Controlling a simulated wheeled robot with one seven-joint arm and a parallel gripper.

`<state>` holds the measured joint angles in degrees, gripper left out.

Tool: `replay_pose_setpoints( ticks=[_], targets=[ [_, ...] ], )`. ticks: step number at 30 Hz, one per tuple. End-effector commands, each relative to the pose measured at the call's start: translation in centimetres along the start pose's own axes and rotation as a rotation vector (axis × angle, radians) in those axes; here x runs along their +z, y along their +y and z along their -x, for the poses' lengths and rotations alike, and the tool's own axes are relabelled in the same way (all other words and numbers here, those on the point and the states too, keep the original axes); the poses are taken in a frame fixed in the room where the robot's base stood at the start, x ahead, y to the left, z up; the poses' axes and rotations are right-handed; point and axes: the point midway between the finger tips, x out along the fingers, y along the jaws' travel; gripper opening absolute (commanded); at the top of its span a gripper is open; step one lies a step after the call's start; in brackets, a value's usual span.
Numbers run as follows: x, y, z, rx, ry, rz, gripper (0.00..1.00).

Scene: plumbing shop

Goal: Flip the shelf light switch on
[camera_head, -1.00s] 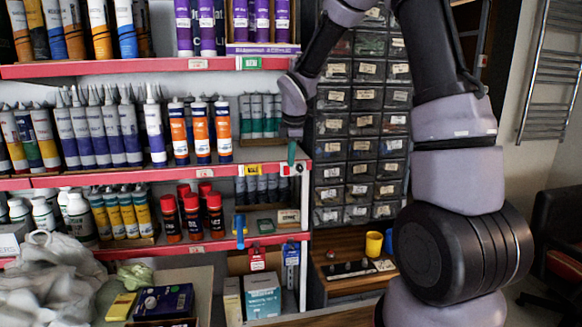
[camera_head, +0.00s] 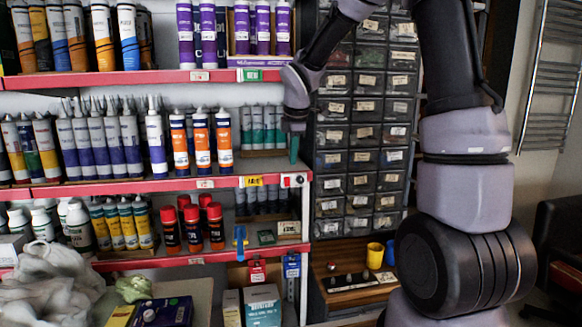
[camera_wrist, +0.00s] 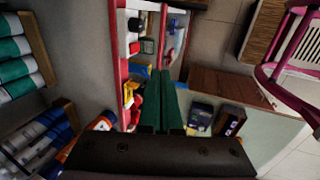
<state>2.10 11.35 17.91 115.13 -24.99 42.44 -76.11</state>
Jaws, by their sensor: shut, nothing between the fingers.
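The shelf light switch (camera_head: 293,181) is a small white plate with red and dark parts. It sits at the right end of the red middle shelf edge in the head view. My gripper (camera_head: 294,158) has green fingers and points down, its tips a little above the switch in the picture and apart from it. The depth between them is hard to judge. In the wrist view my gripper (camera_wrist: 162,75) shows its two fingers together with nothing between them. I cannot clearly pick out the switch in the wrist view.
The middle shelf edge (camera_head: 120,189) carries a yellow label (camera_head: 253,181) left of the switch. Tubes and cartridges fill the shelves. A drawer cabinet (camera_head: 360,150) stands close on the right. A blue tool (camera_head: 240,240) hangs at the lower shelf edge.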

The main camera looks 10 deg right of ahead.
Motion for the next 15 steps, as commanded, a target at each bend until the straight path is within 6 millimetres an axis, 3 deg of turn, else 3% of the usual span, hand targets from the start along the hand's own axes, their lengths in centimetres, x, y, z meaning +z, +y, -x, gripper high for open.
replay_pose_setpoints(
  ticks=[15],
  targets=[
    [0.1,-0.5,-1.4,-0.002,0.0,-0.001,0.0]
  ],
)
